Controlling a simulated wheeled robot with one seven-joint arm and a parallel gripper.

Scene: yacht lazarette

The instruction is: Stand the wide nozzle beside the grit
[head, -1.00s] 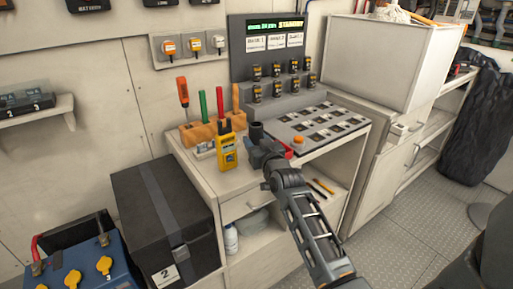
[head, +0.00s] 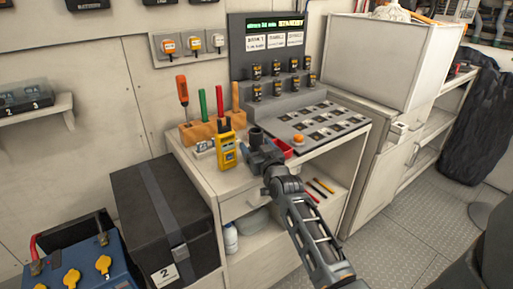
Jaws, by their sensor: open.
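My gripper (head: 259,155) is low over the counter (head: 238,182), open, at the front of the console. A dark, short, tube-like piece (head: 256,136) stands upright right at its fingertips; it may be the wide nozzle. I cannot tell whether the fingers touch it, and its lower part is hidden by the gripper. A small red thing (head: 285,149) shows just right of the gripper, partly hidden by it. Nothing in view is clearly readable as the grit.
A yellow meter (head: 226,151) stands left of my gripper. Behind it is a wooden block (head: 199,131) with upright tools. The sloped button panel (head: 322,123) with an orange knob (head: 298,139) lies to the right. A black case (head: 150,215) stands on the left.

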